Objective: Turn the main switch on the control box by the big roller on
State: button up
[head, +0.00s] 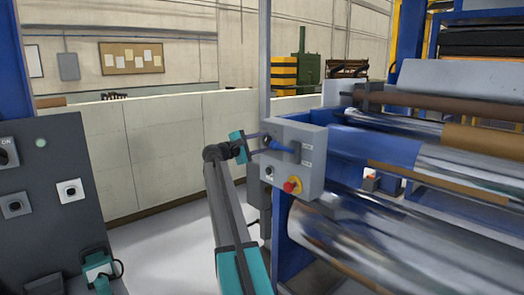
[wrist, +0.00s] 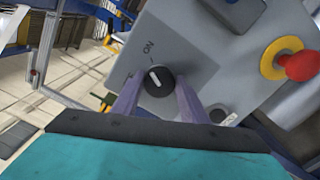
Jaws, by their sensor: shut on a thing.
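The grey control box (head: 311,146) is mounted on a blue frame beside the big roller (head: 380,245). In the wrist view, a round black rotary switch (wrist: 158,81) sits on the box face (wrist: 181,43). Its white line slants, its upper end roughly toward the ON lettering. My gripper (head: 266,142) reaches the box from the left. In the wrist view, its two purple fingers (wrist: 158,94) are shut on the black switch, one on each side. In the head view I cannot make out the fingertip contact.
A red emergency-stop button on a yellow ring (head: 291,185) sits low on the same box, close to my fingers. A dark grey cabinet (head: 62,200) with knobs stands at the left. Pale floor (head: 175,250) lies open between the cabinet and the machine.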

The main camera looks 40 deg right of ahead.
jog(key=shift+m+b, duration=0.7)
jog(key=shift+m, duration=0.1)
jog(key=o, duration=1)
jog(key=shift+d, duration=0.1)
jog(key=shift+o, duration=0.2)
jog(key=shift+a, duration=0.7)
jog(key=w+a+b, duration=0.1)
jog(key=a, duration=1.1)
jog(key=shift+a, duration=0.25)
